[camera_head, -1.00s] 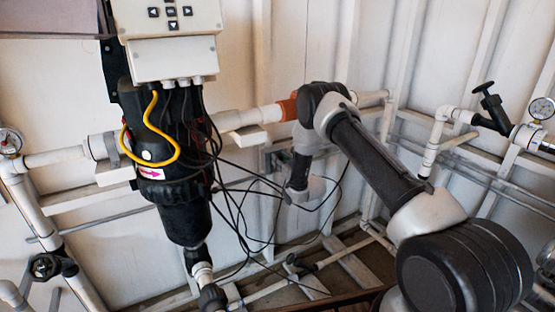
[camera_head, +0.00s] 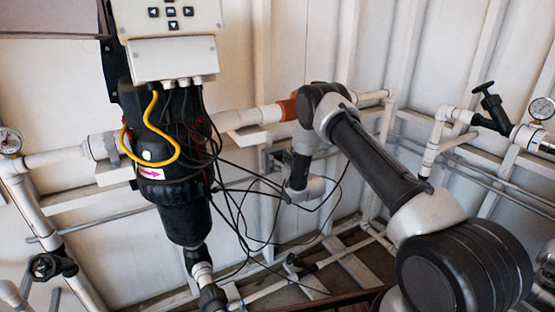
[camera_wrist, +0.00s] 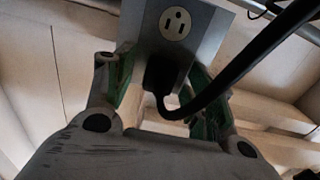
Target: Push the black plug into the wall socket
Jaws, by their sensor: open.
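The wall socket (camera_wrist: 175,22) is a grey metal box with a light round outlet, at the top centre of the wrist view. The black plug (camera_wrist: 158,76) is at the lower part of the socket face, below the visible outlet, and appears to be against it. How deep it sits cannot be told. Its thick black cord (camera_wrist: 235,72) curves down and then up to the right. My gripper (camera_wrist: 162,72) is open, with green-padded fingers on either side of the plug and gaps visible. In the head view, my arm mostly hides the socket, and the plug cannot be made out.
A black reactor cylinder (camera_head: 182,205) with a control box (camera_head: 170,62) stands left of my arm. Several loose black cables (camera_head: 235,215) hang between it and my wrist. White pipes (camera_head: 262,116) run along the wall, and a black-handled valve (camera_head: 490,105) is at right.

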